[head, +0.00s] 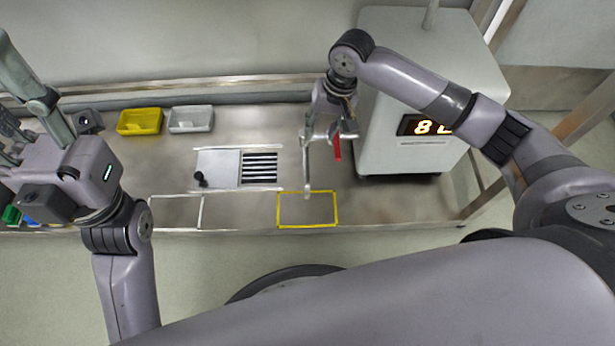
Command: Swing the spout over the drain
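A thin grey metal spout (306,168) comes out beside the white machine (405,150) and points toward the front of the bench. Its tip lies over the yellow outlined rectangle (308,226). A slotted drain grate (260,168) is to its left, next to a grey plate with a black knob (218,168). A red handle (337,149) hangs at the base of the spout. My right gripper (328,132) is at the spout's base near the red handle; its fingers blend with the metal, so their opening is unclear. My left gripper (10,145) is at the left edge, partly cut off, away from the spout.
A yellow tray (140,121) and a grey tray (191,118) stand at the back left of the steel bench (400,205). A white outlined rectangle (176,211) is at the front left. The machine, with a lit display (424,126), bounds the bench's right side.

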